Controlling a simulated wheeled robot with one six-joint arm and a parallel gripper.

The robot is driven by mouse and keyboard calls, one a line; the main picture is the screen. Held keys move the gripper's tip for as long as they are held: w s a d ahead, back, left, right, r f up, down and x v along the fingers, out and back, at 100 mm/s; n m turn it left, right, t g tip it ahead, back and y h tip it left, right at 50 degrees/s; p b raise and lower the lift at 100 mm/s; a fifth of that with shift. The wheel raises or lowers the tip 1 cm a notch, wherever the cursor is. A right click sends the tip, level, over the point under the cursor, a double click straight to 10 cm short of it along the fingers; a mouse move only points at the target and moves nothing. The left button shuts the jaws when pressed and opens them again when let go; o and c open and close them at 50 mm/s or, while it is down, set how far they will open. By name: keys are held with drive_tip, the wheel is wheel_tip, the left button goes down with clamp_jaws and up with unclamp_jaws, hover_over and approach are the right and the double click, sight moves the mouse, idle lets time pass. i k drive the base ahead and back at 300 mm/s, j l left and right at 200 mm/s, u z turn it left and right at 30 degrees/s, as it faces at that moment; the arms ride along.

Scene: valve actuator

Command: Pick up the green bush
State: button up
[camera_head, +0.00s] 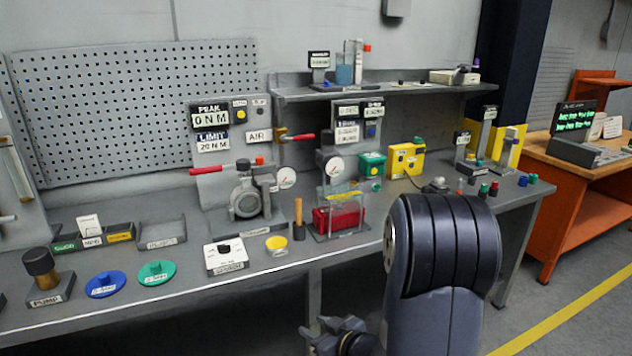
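Several small coloured cylinders stand near the right front part of the grey bench. Another small green piece (376,187) is farther left, by the green box, so I cannot be sure which is the bush. My gripper (338,338) appears to show at the bottom edge, below and in front of the bench, far from these pieces. Its fingers are not clear, and nothing is seen in it.
My dark arm link stands before the bench's right part and hides some of its edge. The bench (300,262) also holds a valve (246,202), a red box (338,216) in a clear frame, a yellow box (405,160), a blue disc (106,284) and a green disc (157,272).

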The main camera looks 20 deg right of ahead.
sight(532, 176)
drive_tip(key=i+l+z, duration=0.15)
drive_tip(key=l+z, duration=0.25)
drive_tip(key=i+l+z, duration=0.15)
drive_tip(key=l+z, duration=0.25)
drive_tip(key=i+l+z, duration=0.15)
drive_tip(key=z, duration=0.3)
drive_tip(key=i+l+z, duration=0.15)
drive_tip(key=i+z, duration=0.25)
drive_tip(key=i+l+z, duration=0.15)
drive_tip(key=i, duration=0.6)
drive_tip(key=i+l+z, duration=0.2)
drive_tip(key=i, duration=0.55)
drive_tip(key=i+l+u, duration=0.15)
drive_tip(key=i+u, duration=0.15)
drive_tip(key=i, duration=0.15)
drive_tip(key=i+l+u, duration=0.65)
drive_tip(key=i, duration=0.15)
